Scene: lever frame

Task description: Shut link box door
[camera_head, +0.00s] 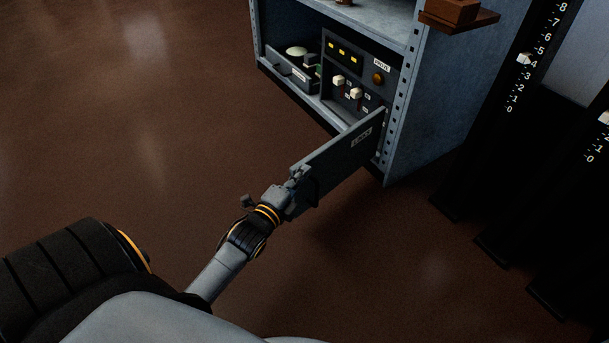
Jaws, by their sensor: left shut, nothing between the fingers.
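The link box (352,72) is a dark box with pale knobs and yellow markings, on the lower shelf of a blue-grey metal shelf unit. Its door (345,150) is a grey panel with a small label. It stands open, swung out toward me from the box's right side. My left gripper (300,180) is shut at the free end of the door, against or just beside it. I cannot tell whether the fingers touch it, as the fingertips are partly lost against the panel. My right gripper is not in view.
The shelf unit (432,100) has a perforated upright beside the door hinge. A dark tray (292,72) with small items sits left of the box. A brown wooden block (455,12) juts out at the upper right. Black numbered columns (500,110) stand at right. Open brown floor lies left.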

